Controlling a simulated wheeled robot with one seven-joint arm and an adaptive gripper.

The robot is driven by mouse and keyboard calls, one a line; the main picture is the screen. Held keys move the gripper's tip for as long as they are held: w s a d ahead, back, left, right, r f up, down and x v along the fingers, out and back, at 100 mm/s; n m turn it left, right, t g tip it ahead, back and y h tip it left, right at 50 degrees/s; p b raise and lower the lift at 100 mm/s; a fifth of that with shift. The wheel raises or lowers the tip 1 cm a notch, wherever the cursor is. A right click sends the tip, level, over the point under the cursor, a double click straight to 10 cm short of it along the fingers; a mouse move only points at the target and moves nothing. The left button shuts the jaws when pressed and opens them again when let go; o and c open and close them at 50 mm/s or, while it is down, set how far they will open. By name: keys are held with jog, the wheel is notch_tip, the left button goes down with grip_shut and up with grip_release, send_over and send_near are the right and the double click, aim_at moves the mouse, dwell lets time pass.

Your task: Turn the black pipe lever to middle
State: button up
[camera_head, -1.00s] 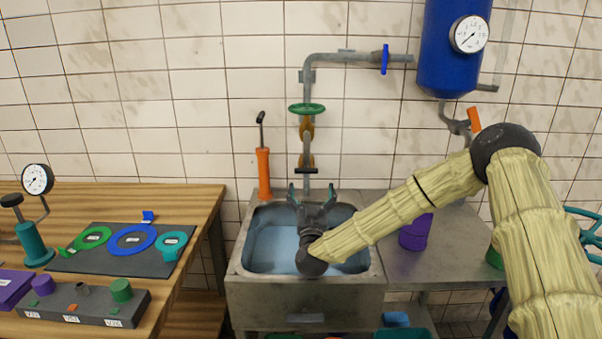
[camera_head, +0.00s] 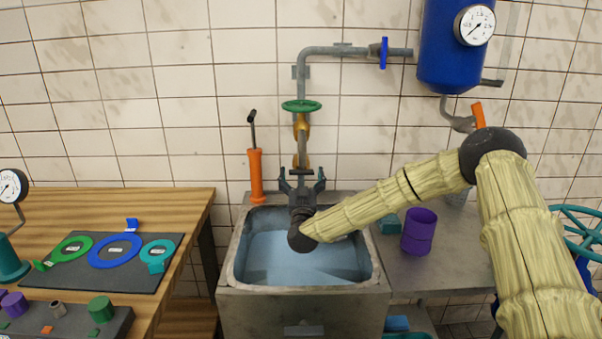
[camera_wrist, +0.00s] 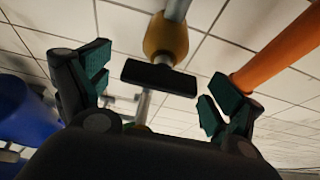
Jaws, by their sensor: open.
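The black pipe lever (camera_head: 301,172) is a short dark bar on the vertical pipe above the sink, just below a brass valve body (camera_head: 302,160). In the wrist view the lever (camera_wrist: 158,77) lies nearly crosswise to the pipe, tilted slightly down to the right. My gripper (camera_head: 302,176) is open in front of the lever, above the back of the sink. In the wrist view the teal-padded fingers of my gripper (camera_wrist: 158,88) stand on either side of the lever, with visible gaps. Contact is not visible.
An orange pump (camera_head: 256,174) stands left of the pipe. The sink (camera_head: 232,262) lies below. A purple cup (camera_head: 418,231) stands right, and a wooden bench (camera_head: 190,215) left.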

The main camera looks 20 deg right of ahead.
jog(key=shift+w+r, duration=0.15)
jog(key=shift+w, duration=0.2)
jog(key=c, duration=1)
jog(key=shift+m+h+b, duration=0.4)
jog(key=shift+m, duration=0.2)
jog(key=m+g+h+b, duration=0.1)
jog(key=m+b, duration=0.1)
jog(key=m, duration=0.2)
jog(key=shift+h, duration=0.4)
jog(key=m+g+h+b, duration=0.1)
jog(key=m, duration=0.2)
jog(key=m+g+h+b, duration=0.1)
jog(key=m+b, duration=0.1)
jog(key=m, duration=0.2)
jog(key=shift+g, duration=0.3)
jog(key=shift+d+r+m+h, duration=0.1)
jog(key=shift+m+h, duration=0.2)
jog(key=shift+h, duration=0.1)
